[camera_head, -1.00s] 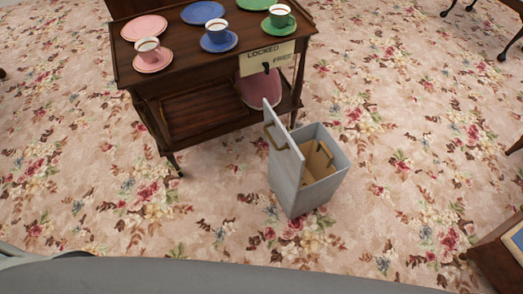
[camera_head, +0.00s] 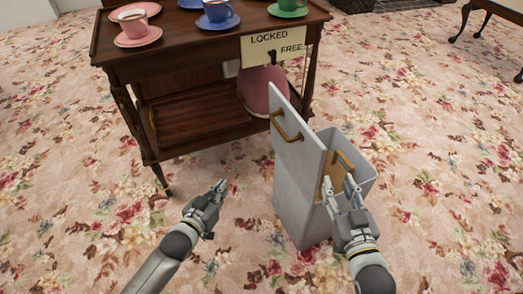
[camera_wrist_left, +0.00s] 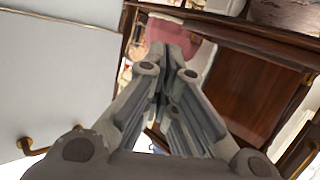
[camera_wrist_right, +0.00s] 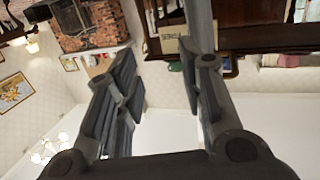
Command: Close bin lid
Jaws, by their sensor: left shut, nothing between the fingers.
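The pale grey bin (camera_head: 294,215) stands on the carpet right of centre in the head view. Its lid (camera_head: 300,160) stands open, steeply upright along the bin's left side, with a brass handle (camera_head: 286,130) on its left face. My left gripper (camera_head: 222,187) is shut and empty, left of the bin and apart from it. The lid's grey panel (camera_wrist_left: 60,60) fills the left of the left wrist view. My right gripper (camera_head: 339,182) is open, fingers apart, in front of the bin's opening, right of the lid. It hides part of the rim; I cannot tell whether it touches.
A dark wooden trolley (camera_head: 195,75) with cups and saucers stands behind and left of the bin. A sign (camera_head: 278,42) reading LOCKED and FREE hangs on its side, with a pink rounded object (camera_head: 262,92) below.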

